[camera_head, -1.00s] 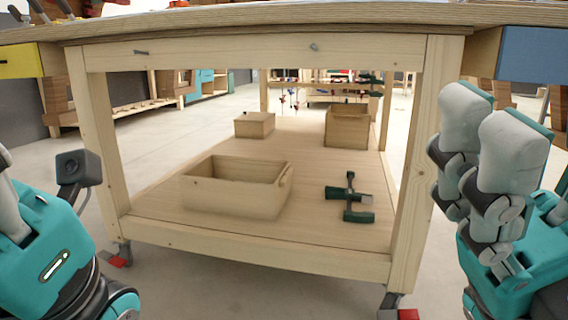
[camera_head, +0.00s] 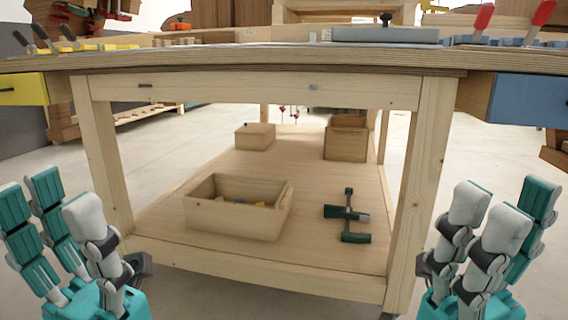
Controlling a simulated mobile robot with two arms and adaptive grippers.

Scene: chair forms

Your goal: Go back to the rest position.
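My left gripper (camera_head: 62,220) is at the lower left, in front of the workbench's left leg. Its fingers point up and stand apart, with nothing between them. My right gripper (camera_head: 500,222) is at the lower right, in front of and beside the right leg. Its fingers also point up, spread and empty. The wooden workbench (camera_head: 250,90) stands ahead, with its top above both grippers. Neither gripper appears to touch it.
On the lower shelf (camera_head: 290,265) are an open wooden box (camera_head: 235,222) with small pieces inside, a dark green clamp (camera_head: 350,215) and two smaller boxes behind. A yellow drawer (camera_head: 22,90) and a blue drawer (camera_head: 528,101) hang under the top. Tools lie along the tabletop.

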